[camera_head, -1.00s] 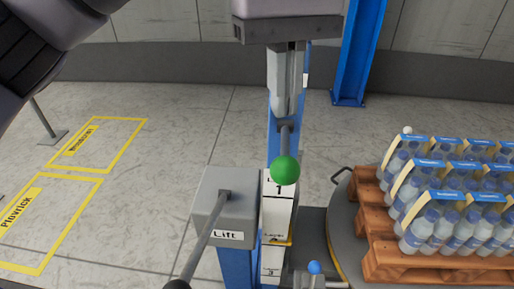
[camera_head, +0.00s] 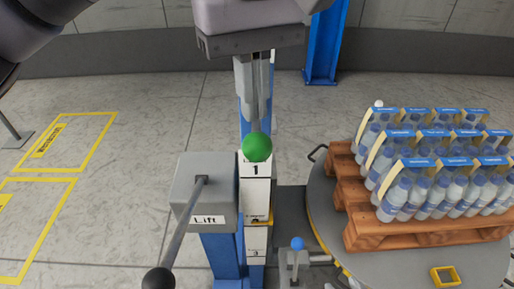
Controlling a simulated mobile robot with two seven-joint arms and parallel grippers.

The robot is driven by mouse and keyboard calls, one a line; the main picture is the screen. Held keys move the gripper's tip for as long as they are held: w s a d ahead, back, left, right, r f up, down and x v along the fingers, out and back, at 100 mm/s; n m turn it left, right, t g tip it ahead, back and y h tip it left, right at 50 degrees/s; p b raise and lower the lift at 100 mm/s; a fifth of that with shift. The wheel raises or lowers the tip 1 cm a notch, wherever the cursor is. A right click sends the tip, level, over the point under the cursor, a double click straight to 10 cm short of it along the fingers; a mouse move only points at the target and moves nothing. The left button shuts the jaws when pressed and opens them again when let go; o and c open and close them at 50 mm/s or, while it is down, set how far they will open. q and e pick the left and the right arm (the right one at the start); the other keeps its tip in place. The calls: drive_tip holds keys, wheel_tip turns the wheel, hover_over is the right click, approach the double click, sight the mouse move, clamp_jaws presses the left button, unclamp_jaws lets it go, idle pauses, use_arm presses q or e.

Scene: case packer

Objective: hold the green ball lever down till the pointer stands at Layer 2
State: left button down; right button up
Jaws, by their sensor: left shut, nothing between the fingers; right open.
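The green ball (camera_head: 257,147) stands at the top of the white layer scale (camera_head: 256,190), just above its figure 1. The ball hides part of the scale and the lever's shaft is not clearly seen. My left gripper (camera_head: 258,125) comes down from above with its fingers shut and empty, tips right over the ball. I cannot tell if they touch it. A small yellow pointer (camera_head: 262,222) shows on the scale between the figures 1 and 3, near the partly hidden Layer marking there. My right gripper is not in view.
Left of the scale is the grey Lift box (camera_head: 192,180) with a black-knobbed lever (camera_head: 158,279). A blue ball (camera_head: 297,243) tops a small lever at the right. Bottle packs (camera_head: 440,185) stand on a wooden pallet (camera_head: 380,234) on a round turntable (camera_head: 400,270).

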sight(255, 133)
use_arm(q)
wheel_tip(255, 133, down, 4)
drive_tip(key=shift+s+d+r+b, duration=0.1)
drive_tip(key=shift+r+b, duration=0.15)
drive_tip(key=shift+b, duration=0.85)
use_arm(e)
wheel_tip(255, 133, down, 3)
drive_tip(key=shift+f, duration=0.2)
